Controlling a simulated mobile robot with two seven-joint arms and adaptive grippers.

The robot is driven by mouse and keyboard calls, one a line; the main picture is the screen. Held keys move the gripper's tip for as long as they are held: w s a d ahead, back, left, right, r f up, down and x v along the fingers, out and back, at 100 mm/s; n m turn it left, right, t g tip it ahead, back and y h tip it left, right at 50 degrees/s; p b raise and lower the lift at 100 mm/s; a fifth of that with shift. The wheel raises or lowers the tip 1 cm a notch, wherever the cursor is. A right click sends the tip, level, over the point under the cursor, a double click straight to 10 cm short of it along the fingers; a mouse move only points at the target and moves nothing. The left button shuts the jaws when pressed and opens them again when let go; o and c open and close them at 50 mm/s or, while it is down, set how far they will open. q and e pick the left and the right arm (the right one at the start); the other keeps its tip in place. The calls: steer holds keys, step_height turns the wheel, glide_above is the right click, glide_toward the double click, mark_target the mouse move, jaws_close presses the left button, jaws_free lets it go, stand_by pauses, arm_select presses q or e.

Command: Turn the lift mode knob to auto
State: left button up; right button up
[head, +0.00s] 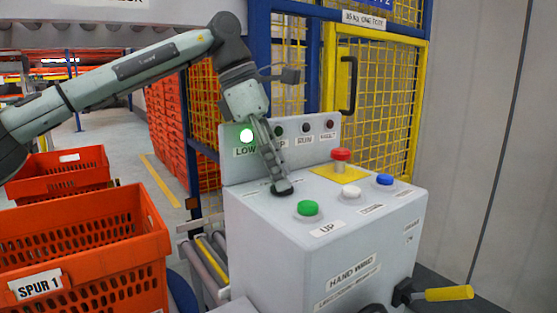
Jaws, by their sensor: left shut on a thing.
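A grey control box (262,225) stands at the centre right, with buttons on its sloped top and a row of indicator lamps on its upright back panel. A dark knob (282,191) sits at the top's left side, mostly covered by my gripper. I cannot see its pointer or any label for its positions. My left gripper (281,182) reaches down from above and is shut on this knob. The green lamp (246,135) above the "LOW" label is lit; the other lamps look dark. My right gripper is not in view.
Near the knob are a green button (308,208), a white button (351,192), a blue button (385,180) and a red mushroom button (341,160). A yellow-handled lever (448,294) sticks out at lower right. Orange totes (90,250) stand left; a yellow mesh gate (385,100) stands behind.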

arm_select(q)
steer(key=shift+m+g, duration=0.4)
steer(key=shift+m, duration=0.4)
steer(key=o, duration=1.2)
steer(key=shift+c, duration=0.2)
steer(key=v, duration=1.2)
steer(key=shift+d, duration=0.1)
